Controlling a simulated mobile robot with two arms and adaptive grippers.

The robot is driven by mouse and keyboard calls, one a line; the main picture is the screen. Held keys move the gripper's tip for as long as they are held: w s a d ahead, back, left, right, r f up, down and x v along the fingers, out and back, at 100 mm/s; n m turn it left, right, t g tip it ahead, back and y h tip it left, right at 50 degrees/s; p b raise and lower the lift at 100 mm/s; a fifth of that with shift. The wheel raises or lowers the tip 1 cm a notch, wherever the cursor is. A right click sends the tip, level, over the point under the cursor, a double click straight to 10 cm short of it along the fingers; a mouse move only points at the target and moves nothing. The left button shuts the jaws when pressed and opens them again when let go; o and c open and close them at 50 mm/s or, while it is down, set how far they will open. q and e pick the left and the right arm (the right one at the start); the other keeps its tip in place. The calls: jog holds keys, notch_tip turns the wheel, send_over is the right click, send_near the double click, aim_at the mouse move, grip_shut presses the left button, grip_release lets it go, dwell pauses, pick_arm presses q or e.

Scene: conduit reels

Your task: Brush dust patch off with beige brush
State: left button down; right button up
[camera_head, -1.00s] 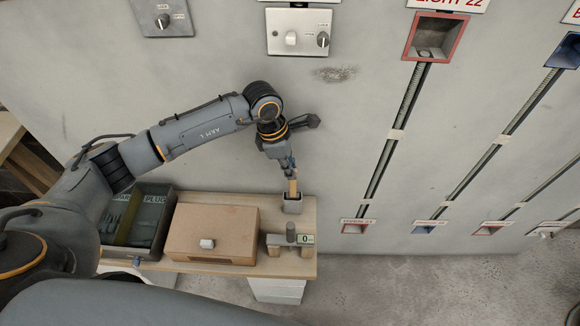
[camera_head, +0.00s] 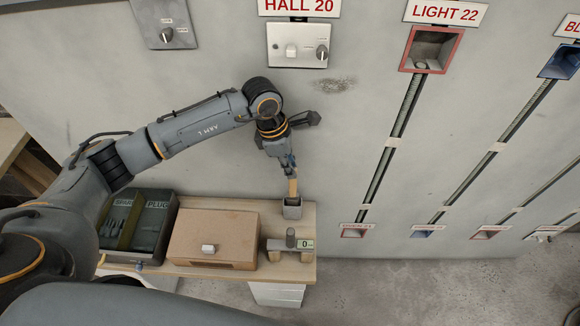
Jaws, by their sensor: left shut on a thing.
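The dust patch (camera_head: 334,85) is a dark grey smudge on the wall, just below the metal switch plate. My left gripper (camera_head: 290,170) points down over the right end of the wooden bench and is shut on the beige brush (camera_head: 292,187), at its upper end. The brush's lower end is hidden in a small grey cup (camera_head: 292,209) on the bench. The gripper is below and to the left of the dust patch. My right gripper is not in view.

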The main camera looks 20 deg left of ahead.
pick_arm(q)
jog(key=shift+d+p+v, duration=0.2)
jog(key=shift+p+v, duration=0.2)
jog(key=shift+v, duration=0.4)
jog(key=shift+d+p+v, duration=0.15)
jog(key=shift+p+v, duration=0.25)
jog(key=shift+v, duration=0.4)
jog(key=shift+w+r, duration=0.1)
jog(key=shift+r, duration=0.2)
